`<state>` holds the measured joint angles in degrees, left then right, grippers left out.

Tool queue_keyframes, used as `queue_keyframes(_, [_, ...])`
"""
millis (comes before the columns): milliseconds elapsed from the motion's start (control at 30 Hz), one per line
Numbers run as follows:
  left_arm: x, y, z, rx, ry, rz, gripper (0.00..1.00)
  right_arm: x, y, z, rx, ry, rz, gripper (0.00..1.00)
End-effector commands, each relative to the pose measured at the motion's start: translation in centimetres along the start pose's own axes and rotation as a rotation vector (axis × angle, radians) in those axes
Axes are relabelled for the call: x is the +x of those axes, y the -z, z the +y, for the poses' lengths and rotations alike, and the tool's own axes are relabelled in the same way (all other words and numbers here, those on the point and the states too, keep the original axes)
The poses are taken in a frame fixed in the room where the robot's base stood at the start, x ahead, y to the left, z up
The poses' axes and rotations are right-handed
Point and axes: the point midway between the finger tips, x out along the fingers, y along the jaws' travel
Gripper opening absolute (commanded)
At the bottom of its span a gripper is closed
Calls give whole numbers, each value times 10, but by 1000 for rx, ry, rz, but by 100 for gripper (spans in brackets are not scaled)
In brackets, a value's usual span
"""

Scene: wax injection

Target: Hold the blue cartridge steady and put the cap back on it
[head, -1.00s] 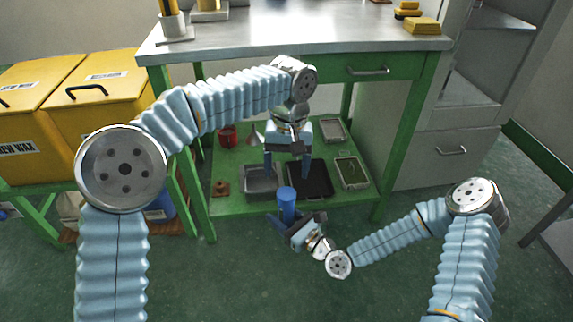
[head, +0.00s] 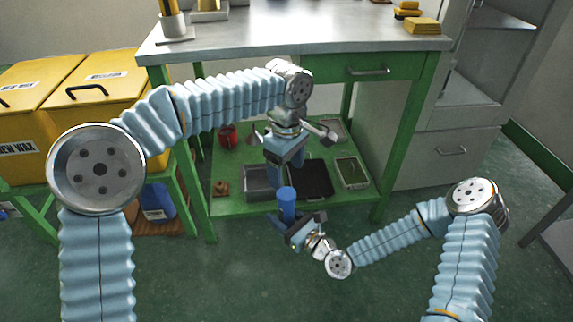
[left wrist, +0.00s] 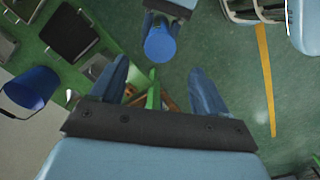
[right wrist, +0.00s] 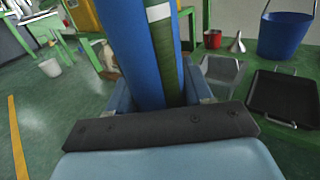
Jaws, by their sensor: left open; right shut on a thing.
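The blue cartridge (head: 287,207) stands roughly upright in my right gripper (head: 295,224), which is shut on it. In the right wrist view the cartridge (right wrist: 140,45) is blue with a green strip and a white label, between the fingers. My left gripper (head: 283,174) is open and empty, just above and behind the cartridge in the head view. In the left wrist view the cartridge's round blue top (left wrist: 160,46) lies ahead of the open fingertips (left wrist: 157,75), apart from them. I cannot tell whether this top is the cap; no separate cap is clear.
The green lower shelf (head: 230,206) behind the grippers bears a grey bin (head: 262,184), a black tray (head: 318,180), a wire-like tray (head: 351,172) and a red cup (head: 228,134). A blue bucket (right wrist: 287,36) shows in the right wrist view. The steel worktop (head: 290,28) is above.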

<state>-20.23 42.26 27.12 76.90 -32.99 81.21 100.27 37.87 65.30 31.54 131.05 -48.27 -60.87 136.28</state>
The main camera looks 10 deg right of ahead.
Motion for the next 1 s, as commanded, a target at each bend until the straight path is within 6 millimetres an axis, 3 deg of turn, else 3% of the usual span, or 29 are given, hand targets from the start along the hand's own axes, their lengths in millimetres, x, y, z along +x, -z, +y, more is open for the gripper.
queue_keyframes(300, [48,0,-1,0,3,-2,75,0,-1,0,0,0,-2,0])
queue_keyframes(500, [69,0,0,0,2,-1,75,0,-1,0,0,0,-2,0])
queue_keyframes(867, [75,0,0,1,0,0,75,0,-1,0,-1,0,-2,0])
queue_keyframes(1000, [75,0,0,1,0,0,59,0,-1,0,0,0,-2,0])
